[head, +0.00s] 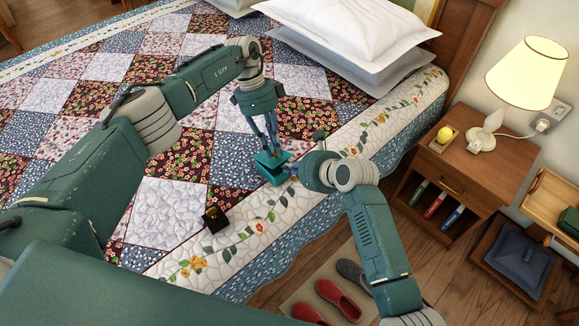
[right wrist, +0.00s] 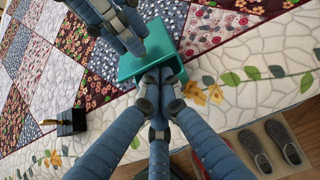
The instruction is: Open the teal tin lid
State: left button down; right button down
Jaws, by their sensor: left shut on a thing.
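The teal tin (head: 273,177) sits on the quilt near the bed's right edge. It also shows in the right wrist view (right wrist: 127,67), partly covered by both grippers. My left gripper (head: 270,147) reaches down from above and is shut on the tin's upper part. Whether it holds only the lid or also the body is hidden. My right gripper (right wrist: 160,75) is at the tin's near side, with its fingers close together against the teal edge. I cannot tell whether they grip it.
A small black box (head: 214,219) with a yellowish top lies on the quilt (head: 170,205). White pillows (head: 345,30) are at the back. A nightstand (head: 465,175) with a lamp (head: 527,70) stands right of the bed. Slippers (head: 338,298) lie on a floor mat. The quilt left of the tin is mostly clear.

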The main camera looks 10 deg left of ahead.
jog(key=shift+w+a+r, duration=0.1)
jog(key=shift+a+r, duration=0.1)
jog(key=shift+r, duration=0.25)
jog(key=shift+w+a+r, duration=0.1)
jog(key=shift+a+r, duration=0.1)
jog(key=shift+r, duration=0.35)
pick_arm(q)
jog(key=c, duration=1.7)
grip_release()
jog(key=shift+o, duration=0.2)
pick_arm(e)
jog(key=shift+d, duration=0.15)
pick_arm(q)
jog(key=v, duration=0.8)
pick_arm(e)
jog(key=s+d+r, duration=0.3)
jog(key=d, duration=0.4)
jog(key=shift+s+r, duration=0.15)
jog(key=shift+s, duration=0.05)
